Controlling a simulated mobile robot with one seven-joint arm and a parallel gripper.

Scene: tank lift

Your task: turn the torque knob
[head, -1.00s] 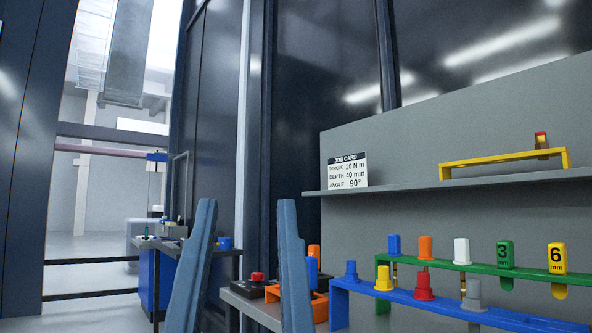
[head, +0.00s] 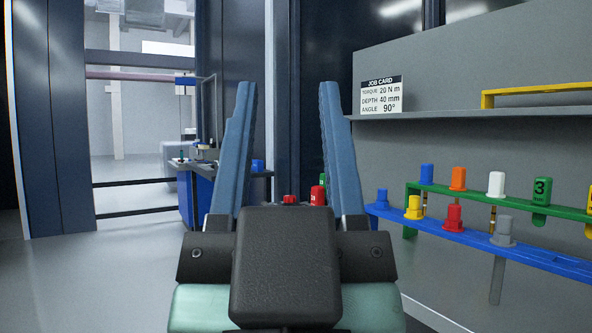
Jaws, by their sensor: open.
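My gripper (head: 288,92) is in the middle of the head view. Its two blue fingers point up and stand wide apart with nothing between them. I cannot make out a torque knob for certain. A small red knob-like piece (head: 290,200) shows low between the fingers, beyond the dark gripper body, which hides what is under it. The job card (head: 381,95) stands on the grey shelf at the right and reads torque 20 N m, depth 40 mm, angle 90°.
A blue rack (head: 470,235) and a green rack (head: 470,193) with several coloured, capped tools stand at the right. A yellow stand (head: 540,92) is on the shelf (head: 450,112). A blue workbench (head: 195,195) is farther back. The floor (head: 90,270) at the left is clear.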

